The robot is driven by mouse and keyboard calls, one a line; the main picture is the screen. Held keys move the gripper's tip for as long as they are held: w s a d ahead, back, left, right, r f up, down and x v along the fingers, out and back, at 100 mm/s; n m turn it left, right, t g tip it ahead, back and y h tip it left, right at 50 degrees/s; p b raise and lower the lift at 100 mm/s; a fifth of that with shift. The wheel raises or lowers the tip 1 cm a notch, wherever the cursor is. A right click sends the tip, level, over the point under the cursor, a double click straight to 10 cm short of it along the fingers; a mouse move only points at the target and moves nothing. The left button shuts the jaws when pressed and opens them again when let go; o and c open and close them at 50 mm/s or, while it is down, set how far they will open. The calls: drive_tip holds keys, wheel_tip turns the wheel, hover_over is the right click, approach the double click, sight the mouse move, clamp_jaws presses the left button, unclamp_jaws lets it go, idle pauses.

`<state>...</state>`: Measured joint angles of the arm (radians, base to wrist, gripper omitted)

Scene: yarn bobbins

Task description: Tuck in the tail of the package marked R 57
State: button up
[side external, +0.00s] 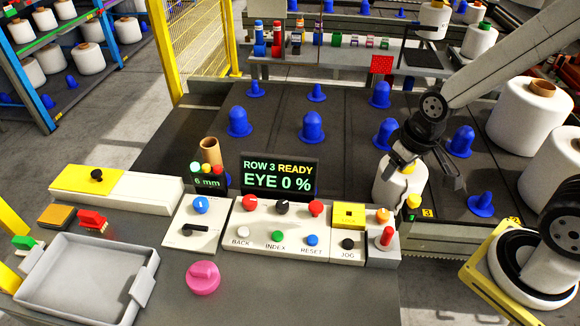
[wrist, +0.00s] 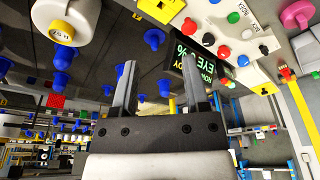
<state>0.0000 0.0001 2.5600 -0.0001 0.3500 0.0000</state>
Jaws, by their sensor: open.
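A white yarn package (side external: 399,188) with a yellow core top stands on the dark deck behind the right end of the control panel. In the wrist view a white package (wrist: 75,14) at the upper left shows a core end with small rotated marking that I cannot read surely. No loose yarn tail can be made out. The arm partly hides the package.
Several blue pegs (side external: 312,126) stand on the deck. The control panel (side external: 290,228) carries knobs, buttons and a display (side external: 280,176) reading "ROW 3 READY, EYE 0 %". A grey tray (side external: 80,290) lies front left. Large white packages (side external: 528,115) stand at the right.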

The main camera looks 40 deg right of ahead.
drive_tip(key=c, duration=0.6)
drive_tip(key=shift+w+d, duration=0.2)
clamp_jaws()
drive_tip(key=w+d+f+m+g, duration=0.1)
drive_tip(key=w+d+f+m, duration=0.1)
drive_tip(key=d+f, duration=0.3)
drive_tip(key=w+d+f+m, duration=0.2)
drive_tip(key=d+f+m, duration=0.2)
drive_tip(key=d, duration=0.6)
drive_tip(key=w+d+f+m+g, duration=0.1)
drive_tip(key=w+d+f+m, duration=0.1)
drive_tip(key=d+f, duration=0.5)
drive_tip(key=shift+w+d+f+m+g, duration=0.15)
drive_tip(key=shift+w+d+f+m, duration=0.1)
drive_tip(key=shift+d, duration=0.1)
drive_tip(key=shift+w+d+f+m+g, duration=0.1)
drive_tip(key=shift+d+f+m+g, duration=0.05)
drive_tip(key=shift+d+m, duration=0.15)
